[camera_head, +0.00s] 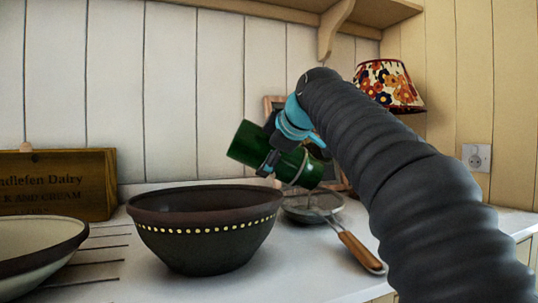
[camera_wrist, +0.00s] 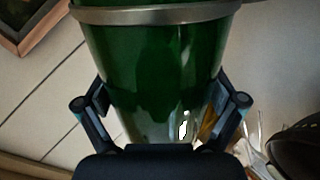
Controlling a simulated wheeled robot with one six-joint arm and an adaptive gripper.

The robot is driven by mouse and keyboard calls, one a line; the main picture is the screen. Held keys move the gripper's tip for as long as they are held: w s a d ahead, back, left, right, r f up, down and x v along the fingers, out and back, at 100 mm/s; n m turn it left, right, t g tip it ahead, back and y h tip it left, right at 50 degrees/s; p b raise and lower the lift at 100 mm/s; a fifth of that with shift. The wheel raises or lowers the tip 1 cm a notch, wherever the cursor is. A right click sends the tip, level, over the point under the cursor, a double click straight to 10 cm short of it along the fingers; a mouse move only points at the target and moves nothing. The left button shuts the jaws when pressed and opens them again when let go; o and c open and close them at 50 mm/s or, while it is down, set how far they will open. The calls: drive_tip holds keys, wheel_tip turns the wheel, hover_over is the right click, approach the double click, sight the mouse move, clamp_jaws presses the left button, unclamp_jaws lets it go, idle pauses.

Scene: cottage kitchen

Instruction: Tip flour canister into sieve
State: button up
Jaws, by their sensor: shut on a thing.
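The flour canister (camera_head: 248,142) is a dark green cylinder with a metal band, seen in the head view above the counter. It is tilted, its right end lower than its left. My gripper (camera_head: 270,158) is shut around its middle. In the wrist view the canister (camera_wrist: 155,75) fills the space between the fingers of my gripper (camera_wrist: 160,112). The sieve (camera_head: 312,203), with a wooden handle (camera_head: 358,250), is on the counter below the canister's lower right end. The canister's mouth and any flour are not clearly seen.
A large dark bowl (camera_head: 200,238) with yellow dots stands left of the sieve. A cream dish (camera_head: 35,245) and a wooden crate (camera_head: 70,180) are at the left. A flowered lampshade (camera_head: 388,85) and a picture frame (camera_head: 272,104) are behind my arm. A shelf bracket (camera_head: 333,30) hangs above.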

drive_tip(key=shift+r, duration=0.2)
idle(0.3)
drive_tip(key=shift+a+r+n+h+p, duration=0.1)
drive_tip(key=shift+r+n+h+p, duration=0.35)
drive_tip(key=shift+p, duration=0.55)
drive_tip(key=shift+r+n+h+p, duration=0.15)
drive_tip(key=shift+n+h+p, duration=0.3)
drive_tip(key=shift+h+p, duration=0.25)
drive_tip(key=shift+n+h, duration=0.3)
drive_tip(key=shift+h, duration=0.05)
